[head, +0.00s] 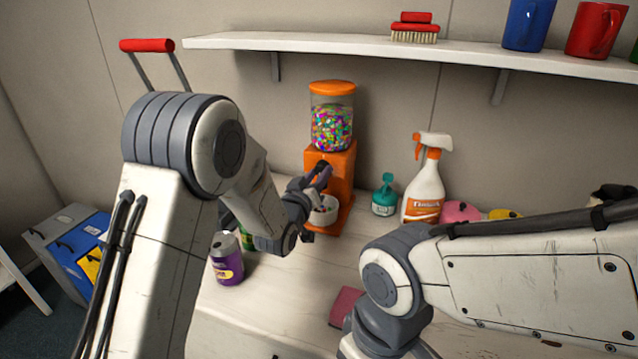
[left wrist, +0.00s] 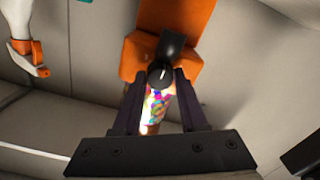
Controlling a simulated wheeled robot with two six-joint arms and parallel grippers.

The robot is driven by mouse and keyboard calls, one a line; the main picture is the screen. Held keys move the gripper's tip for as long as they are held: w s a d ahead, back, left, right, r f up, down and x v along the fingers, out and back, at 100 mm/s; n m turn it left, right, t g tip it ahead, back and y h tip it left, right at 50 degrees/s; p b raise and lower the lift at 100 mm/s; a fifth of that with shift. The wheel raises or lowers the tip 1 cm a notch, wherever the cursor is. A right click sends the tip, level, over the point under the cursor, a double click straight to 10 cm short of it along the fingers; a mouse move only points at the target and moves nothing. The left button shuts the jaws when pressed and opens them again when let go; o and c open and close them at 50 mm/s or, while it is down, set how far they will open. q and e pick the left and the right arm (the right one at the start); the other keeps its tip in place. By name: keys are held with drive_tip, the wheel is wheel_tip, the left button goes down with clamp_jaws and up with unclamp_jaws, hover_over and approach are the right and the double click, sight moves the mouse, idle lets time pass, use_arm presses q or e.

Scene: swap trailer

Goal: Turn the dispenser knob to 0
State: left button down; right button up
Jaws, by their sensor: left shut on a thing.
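The candy dispenser (head: 331,130) stands on the white counter against the wall. It has an orange body and lid and a clear jar of coloured candies. Its black knob (left wrist: 160,74), with a pale mark, sits between my left fingertips in the left wrist view. My left gripper (head: 322,178) is shut on the knob at the front of the dispenser. In the head view the gripper hides the knob. I cannot read any numbers around it. A white bowl (head: 324,212) with candies stands below the gripper. My right gripper is out of view; only its arm shows.
A purple can (head: 226,260) stands left of the bowl. A teal bottle (head: 385,196) and a white and orange spray bottle (head: 424,188) stand right of the dispenser. A shelf (head: 330,43) runs above. A dark red block (head: 345,306) lies near my right arm.

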use_arm(q)
drive_tip(key=shift+n+b, duration=0.8)
drive_tip(key=shift+n, duration=0.3)
drive_tip(key=shift+c, duration=2.2)
unclamp_jaws()
drive_tip(key=shift+s, duration=0.1)
drive_tip(key=b+v, duration=0.2)
drive_tip(key=v, duration=0.8)
drive_tip(key=shift+s, duration=0.2)
